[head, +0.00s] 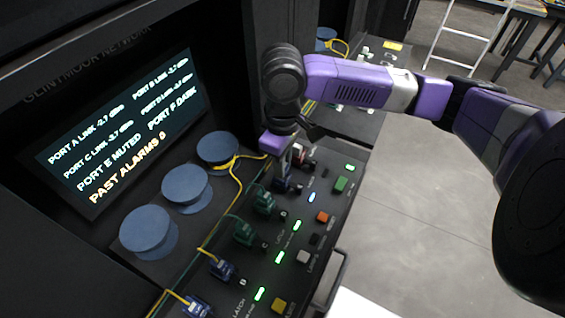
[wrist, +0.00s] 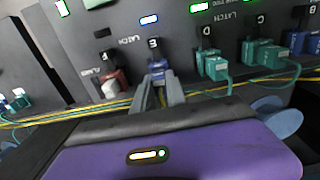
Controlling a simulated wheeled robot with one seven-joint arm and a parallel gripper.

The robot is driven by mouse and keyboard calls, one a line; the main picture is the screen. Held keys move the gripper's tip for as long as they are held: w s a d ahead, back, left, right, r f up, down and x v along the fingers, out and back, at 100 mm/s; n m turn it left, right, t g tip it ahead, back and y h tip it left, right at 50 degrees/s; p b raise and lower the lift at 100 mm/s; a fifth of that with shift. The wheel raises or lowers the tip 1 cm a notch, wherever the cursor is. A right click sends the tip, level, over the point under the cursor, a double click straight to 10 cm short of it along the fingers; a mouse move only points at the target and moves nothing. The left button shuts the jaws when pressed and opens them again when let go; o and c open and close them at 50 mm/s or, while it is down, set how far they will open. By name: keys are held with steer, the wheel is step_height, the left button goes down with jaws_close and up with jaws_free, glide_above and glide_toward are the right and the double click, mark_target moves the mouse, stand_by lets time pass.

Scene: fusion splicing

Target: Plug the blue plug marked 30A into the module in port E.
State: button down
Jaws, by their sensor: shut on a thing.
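My gripper (head: 284,168) is over the module panel (head: 262,262), its fingers closed on a blue plug (head: 290,187). In the wrist view the fingers (wrist: 160,96) point at port E, and the blue plug (wrist: 157,69) sits at that port, just below the letter E. It lines up with the port; I cannot tell how deep it is in. The 30A mark is not readable. The light above E (wrist: 149,20) is bluish white, while those over D and C are green. The screen (head: 125,130) reads port E muted, port F dark, past alarms 0.
A red and white plug (wrist: 115,82) is beside E at the neighbouring port. Green plugs (wrist: 213,66) stand close on the other side at D and C, with blue plugs (head: 222,268) further along. Yellow cables (head: 235,185) run past blue spools (head: 186,188).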

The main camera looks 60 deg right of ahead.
steer(key=shift+f+b, duration=0.35)
steer(key=shift+f, duration=0.2)
steer(key=c, duration=1.3)
jaws_free()
steer(key=shift+r, duration=0.15)
step_height(320, 180, up, 8)
steer(key=shift+f, duration=0.2)
steer(key=shift+s, duration=0.15)
